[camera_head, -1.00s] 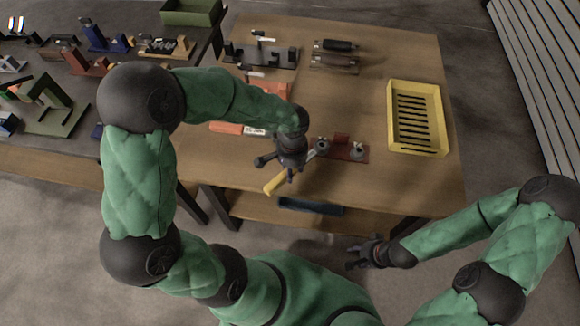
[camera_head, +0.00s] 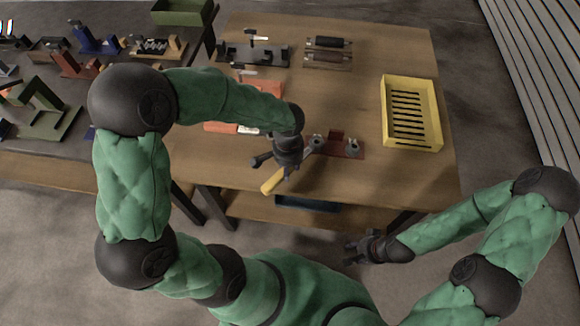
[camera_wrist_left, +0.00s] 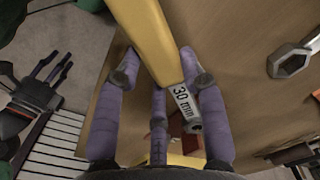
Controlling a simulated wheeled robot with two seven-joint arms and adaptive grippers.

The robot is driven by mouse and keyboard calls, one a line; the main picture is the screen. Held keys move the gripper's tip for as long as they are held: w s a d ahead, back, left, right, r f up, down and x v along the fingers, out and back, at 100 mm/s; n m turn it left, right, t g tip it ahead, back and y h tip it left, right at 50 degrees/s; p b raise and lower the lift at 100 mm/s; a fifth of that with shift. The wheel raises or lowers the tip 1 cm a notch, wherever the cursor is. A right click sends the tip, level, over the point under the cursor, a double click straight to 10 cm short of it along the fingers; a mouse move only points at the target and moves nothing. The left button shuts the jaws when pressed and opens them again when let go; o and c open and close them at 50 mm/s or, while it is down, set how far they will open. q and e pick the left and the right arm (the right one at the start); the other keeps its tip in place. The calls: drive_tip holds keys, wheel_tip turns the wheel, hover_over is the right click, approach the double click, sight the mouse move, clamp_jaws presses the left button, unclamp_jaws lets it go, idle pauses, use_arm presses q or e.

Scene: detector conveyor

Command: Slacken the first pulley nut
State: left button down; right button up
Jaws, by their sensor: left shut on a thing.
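My left gripper (camera_head: 283,168) is shut on a wrench with a yellow handle (camera_head: 272,182). In the left wrist view the handle (camera_wrist_left: 150,42) lies between the purple fingers (camera_wrist_left: 160,95), and its grey shaft is marked 30 mm (camera_wrist_left: 183,100). The wrench's far end reaches towards the left pulley (camera_head: 318,142) on a red bracket (camera_head: 347,147). I cannot tell whether it sits on the nut, which is too small to make out. My right gripper (camera_head: 356,247) is open and empty, off the table's front edge.
A yellow slotted tray (camera_head: 437,140) stands at the table's right. Orange-handled tools (camera_head: 221,128) lie left of the bracket, partly behind my left arm. A black fixture (camera_head: 270,55) and two rollers (camera_head: 328,43) stand at the back. The table's middle right is clear.

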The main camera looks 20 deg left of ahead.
use_arm(q)
drive_tip(key=shift+s, duration=0.1)
drive_tip(key=c, duration=0.7)
unclamp_jaws()
drive_tip(key=shift+o, duration=0.2)
drive_tip(key=shift+r, duration=0.35)
wheel_tip(320, 180, up, 11)
drive_tip(key=shift+r, duration=0.15)
